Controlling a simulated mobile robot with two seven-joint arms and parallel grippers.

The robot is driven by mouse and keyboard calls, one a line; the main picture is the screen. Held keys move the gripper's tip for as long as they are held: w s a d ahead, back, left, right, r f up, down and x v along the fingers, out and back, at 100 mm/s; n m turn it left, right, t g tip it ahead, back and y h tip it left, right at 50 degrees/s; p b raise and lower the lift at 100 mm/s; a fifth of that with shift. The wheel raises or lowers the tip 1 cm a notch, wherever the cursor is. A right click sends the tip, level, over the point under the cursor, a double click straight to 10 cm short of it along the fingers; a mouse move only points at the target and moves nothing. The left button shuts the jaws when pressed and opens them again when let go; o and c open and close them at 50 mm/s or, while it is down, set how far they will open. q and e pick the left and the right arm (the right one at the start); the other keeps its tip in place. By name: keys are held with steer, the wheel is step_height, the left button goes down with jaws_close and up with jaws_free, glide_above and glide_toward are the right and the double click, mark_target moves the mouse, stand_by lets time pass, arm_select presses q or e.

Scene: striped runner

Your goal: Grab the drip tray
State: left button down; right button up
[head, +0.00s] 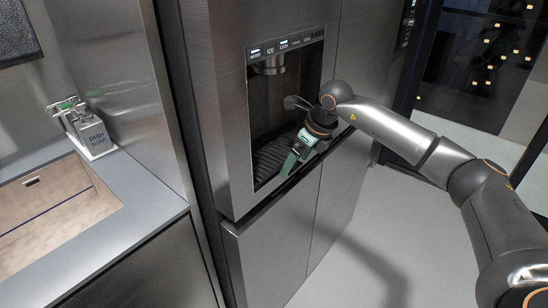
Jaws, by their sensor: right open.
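The drip tray (268,160) is a dark, ribbed piece at the bottom of the dispenser recess in the refrigerator door. Its right part is hidden behind my right gripper. My right gripper (288,168) is open, at the front right of the recess, with its green-grey fingers pointing down and left beside the tray. I cannot tell whether a finger touches the tray. My left gripper is not in view.
The steel refrigerator (262,258) has a dispenser nozzle (270,66) above the tray, and the recess walls are close around it. The floor (400,245) at right is clear.

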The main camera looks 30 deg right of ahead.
steer(key=shift+w+f, duration=0.1)
steer(key=shift+f, duration=0.15)
steer(key=shift+r, duration=0.1)
steer(key=c, duration=1.5)
